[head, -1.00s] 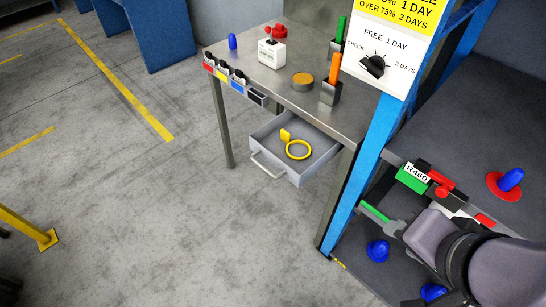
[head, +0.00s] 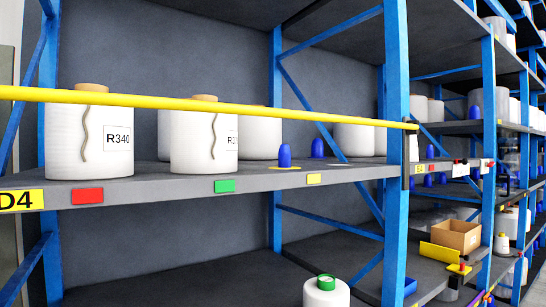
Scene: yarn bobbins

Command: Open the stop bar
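The yellow stop bar (head: 215,105) runs across the front of the shelf bay in the head view, from the left edge to a dark bracket (head: 408,126) on the blue upright. It lies nearly level, sloping slightly down to the right, in front of the bobbins. The bar's left end is out of the frame. My gripper is not in view.
The shelf edge carries a D4 label (head: 20,200) and red and green tags. Blue cones (head: 285,156) stand on the shelf. Blue uprights (head: 396,150) divide the bays. Below, a white bobbin with a green top (head: 326,291) and a cardboard box (head: 457,236) show.

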